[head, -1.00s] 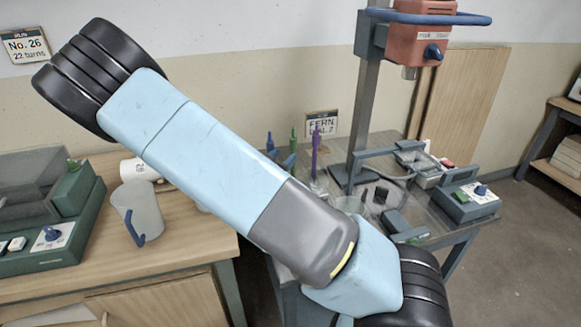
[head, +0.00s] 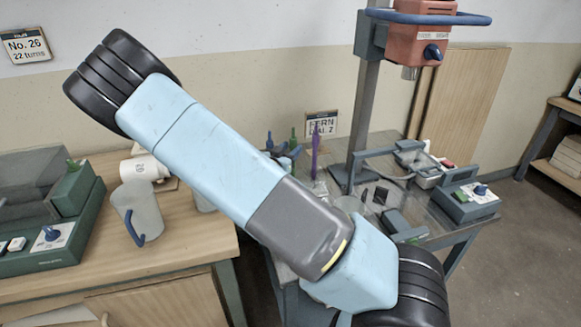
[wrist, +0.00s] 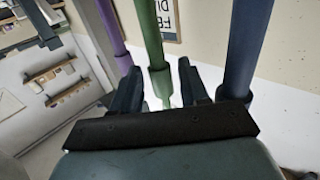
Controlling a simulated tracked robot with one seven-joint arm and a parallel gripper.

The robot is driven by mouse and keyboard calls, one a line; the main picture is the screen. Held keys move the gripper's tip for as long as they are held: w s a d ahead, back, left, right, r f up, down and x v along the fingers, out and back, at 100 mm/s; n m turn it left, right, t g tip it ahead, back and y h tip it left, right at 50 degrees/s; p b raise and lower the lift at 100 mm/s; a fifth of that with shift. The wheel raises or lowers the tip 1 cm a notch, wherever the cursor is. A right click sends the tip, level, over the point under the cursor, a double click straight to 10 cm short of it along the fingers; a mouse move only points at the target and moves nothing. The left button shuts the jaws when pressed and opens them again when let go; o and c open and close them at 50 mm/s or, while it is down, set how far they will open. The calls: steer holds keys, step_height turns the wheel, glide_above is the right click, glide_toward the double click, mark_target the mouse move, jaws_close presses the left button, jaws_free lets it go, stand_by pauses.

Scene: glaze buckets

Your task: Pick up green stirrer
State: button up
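The green stirrer (wrist: 150,38) stands upright between the two fingers of my gripper (wrist: 160,82) in the wrist view. The fingers are apart, with a visible gap beside the stirrer, so the gripper looks open around it. A purple stirrer (wrist: 111,28) stands to the left and a blue stirrer (wrist: 246,45) to the right, outside the fingers. In the head view the green stirrer's top (head: 293,134) shows beyond my arm, between the blue stirrer (head: 269,141) and the purple stirrer (head: 315,150).
A column with an orange-red head (head: 416,40) rises right of the stirrers. A jug (head: 137,212) and a tipped white mug (head: 143,170) are on the wooden bench at left.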

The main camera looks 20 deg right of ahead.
jaws_close()
stand_by(0.3)
step_height(320, 180, up, 19)
stand_by(2.2)
steer(key=shift+s+r+g, duration=0.1)
steer(key=shift+g, duration=0.2)
